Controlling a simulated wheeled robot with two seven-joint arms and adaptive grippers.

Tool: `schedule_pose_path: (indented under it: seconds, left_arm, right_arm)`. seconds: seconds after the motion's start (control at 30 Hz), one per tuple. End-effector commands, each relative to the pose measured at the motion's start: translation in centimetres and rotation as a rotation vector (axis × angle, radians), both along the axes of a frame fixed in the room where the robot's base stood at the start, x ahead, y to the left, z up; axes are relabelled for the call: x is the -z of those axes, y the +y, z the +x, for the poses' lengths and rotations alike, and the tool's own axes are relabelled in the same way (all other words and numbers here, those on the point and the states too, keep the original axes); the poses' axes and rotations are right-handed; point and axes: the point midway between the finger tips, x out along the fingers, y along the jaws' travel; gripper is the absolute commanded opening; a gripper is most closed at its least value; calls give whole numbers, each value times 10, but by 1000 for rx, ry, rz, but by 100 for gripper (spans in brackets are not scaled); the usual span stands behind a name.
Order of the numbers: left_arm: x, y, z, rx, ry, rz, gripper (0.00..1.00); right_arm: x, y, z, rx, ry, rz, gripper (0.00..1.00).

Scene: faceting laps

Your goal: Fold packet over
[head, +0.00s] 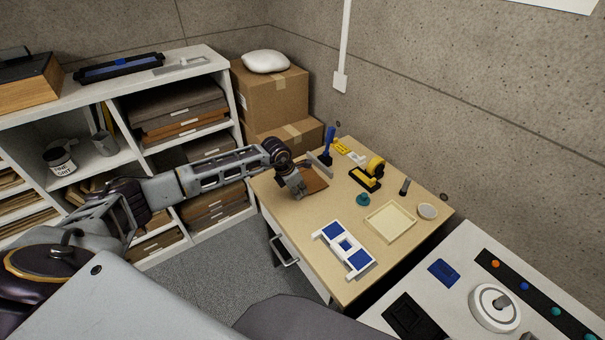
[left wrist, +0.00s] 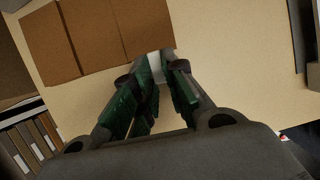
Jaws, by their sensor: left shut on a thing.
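The packet (head: 316,181) is a brown folded sheet lying at the back left of the wooden table. In the left wrist view the packet (left wrist: 95,40) shows as brown panels with crease lines between them. My left gripper (head: 298,193) is down at the packet's near left edge. In the left wrist view its green-padded fingers (left wrist: 153,75) close around a small pale piece at the packet's edge, which looks like part of the packet; the fingers partly hide the grip. My right gripper is not in view.
A blue-handled tool (head: 329,143) stands just behind the packet. A yellow and black tape dispenser (head: 368,176), a teal knob (head: 362,199), a cream tray (head: 390,222) and a blue-and-white frame (head: 331,233) occupy the table. Shelves (head: 215,150) stand left; a white console (head: 455,290) stands right.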

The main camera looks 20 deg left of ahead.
Motion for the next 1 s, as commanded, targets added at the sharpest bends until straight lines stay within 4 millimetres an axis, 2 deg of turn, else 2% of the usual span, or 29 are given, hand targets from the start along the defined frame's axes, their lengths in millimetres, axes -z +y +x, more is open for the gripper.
schedule_pose_path:
  seconds: [0.27,0.73,1.0]
  left_arm:
    - [-2,2,1,-2,49,-74,0]
    - [-4,2,2,0,60,-93,0]
    - [-5,4,4,-2,115,-176,0]
  right_arm:
    - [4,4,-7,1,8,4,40]
    - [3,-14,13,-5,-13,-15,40]
    - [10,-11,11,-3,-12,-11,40]
